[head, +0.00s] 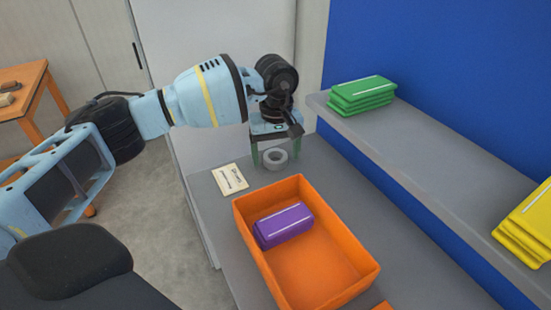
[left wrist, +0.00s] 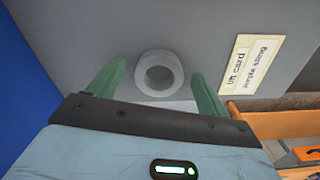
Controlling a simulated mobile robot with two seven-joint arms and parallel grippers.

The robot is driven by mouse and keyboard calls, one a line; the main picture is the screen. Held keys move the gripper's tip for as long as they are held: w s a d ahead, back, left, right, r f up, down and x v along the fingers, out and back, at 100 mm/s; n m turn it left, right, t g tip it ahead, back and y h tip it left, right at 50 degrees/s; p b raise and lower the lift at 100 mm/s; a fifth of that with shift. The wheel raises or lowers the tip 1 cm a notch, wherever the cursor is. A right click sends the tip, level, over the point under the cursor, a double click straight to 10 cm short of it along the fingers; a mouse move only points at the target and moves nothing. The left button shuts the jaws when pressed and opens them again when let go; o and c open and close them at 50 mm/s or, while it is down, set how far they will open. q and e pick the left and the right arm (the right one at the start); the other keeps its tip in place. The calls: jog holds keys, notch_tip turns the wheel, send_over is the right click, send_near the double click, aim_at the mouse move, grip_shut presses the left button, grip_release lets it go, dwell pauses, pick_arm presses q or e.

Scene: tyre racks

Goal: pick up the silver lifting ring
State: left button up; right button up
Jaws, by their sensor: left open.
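The silver lifting ring (head: 275,158) lies flat on the grey shelf near its far end in the head view. In the left wrist view the ring (left wrist: 159,73) sits between the two green fingers, with a gap on each side. My left gripper (head: 272,160) is open and empty, pointing down over the ring. Its fingers also show in the left wrist view (left wrist: 158,88). Whether the fingertips touch the shelf cannot be told. My right gripper is not in view.
A card (head: 230,179) reading "lift card, purple sling" lies left of the ring. An orange bin (head: 340,287) holding a purple bundle (head: 284,225) stands nearer. A raised shelf (head: 428,178) on the right bears green bundles (head: 362,94) and yellow bundles (head: 527,232).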

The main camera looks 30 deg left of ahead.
pick_arm(q)
jog(key=c, duration=1.1)
notch_tip(320, 180, up, 18)
jog(key=shift+r, duration=0.1)
